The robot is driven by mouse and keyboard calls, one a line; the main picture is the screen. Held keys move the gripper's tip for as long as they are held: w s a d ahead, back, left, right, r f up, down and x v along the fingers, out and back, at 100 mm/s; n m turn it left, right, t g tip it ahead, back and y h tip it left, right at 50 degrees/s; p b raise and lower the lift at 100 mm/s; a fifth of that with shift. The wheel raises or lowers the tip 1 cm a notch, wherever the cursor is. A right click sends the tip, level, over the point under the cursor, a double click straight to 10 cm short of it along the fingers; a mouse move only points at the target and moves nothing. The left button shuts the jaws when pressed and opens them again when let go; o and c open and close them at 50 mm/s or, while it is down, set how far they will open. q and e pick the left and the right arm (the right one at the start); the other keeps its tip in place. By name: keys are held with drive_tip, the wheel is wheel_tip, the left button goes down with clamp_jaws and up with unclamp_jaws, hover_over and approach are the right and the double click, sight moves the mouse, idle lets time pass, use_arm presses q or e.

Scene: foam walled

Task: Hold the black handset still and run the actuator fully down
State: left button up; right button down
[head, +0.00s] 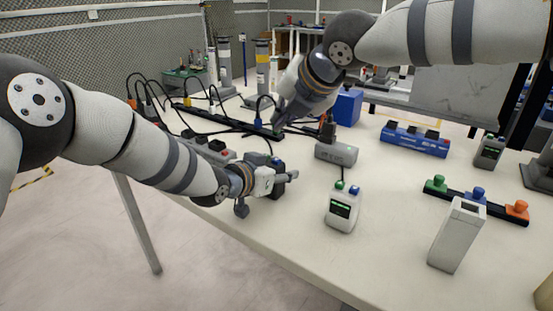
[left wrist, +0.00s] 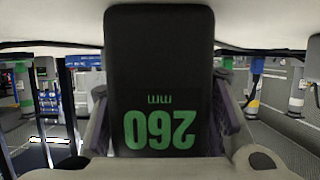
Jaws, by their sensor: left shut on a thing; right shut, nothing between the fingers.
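The black handset (left wrist: 160,60) fills the middle of the left wrist view, with green figures "260 mm" upside down. My left gripper (head: 278,180) is shut on it, one finger on each side. In the head view only a dark part of the handset (head: 277,162) shows past the gripper, above the tabletop's near edge. My right gripper (head: 281,117) is shut and empty, beside the black strip with cables; its fingertips are small and partly hidden. I cannot tell surely which thing is the actuator; grey upright columns (head: 262,68) stand at the back.
The white table (head: 290,235) carries a white handset (head: 342,207), a grey box (head: 336,153), a blue strip (head: 415,139), a black button strip (head: 500,207) and a grey upright holder (head: 456,235). A black cabled strip (head: 232,124) lies behind the left gripper. The front middle is clear.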

use_arm(q)
drive_tip(key=o, duration=1.3)
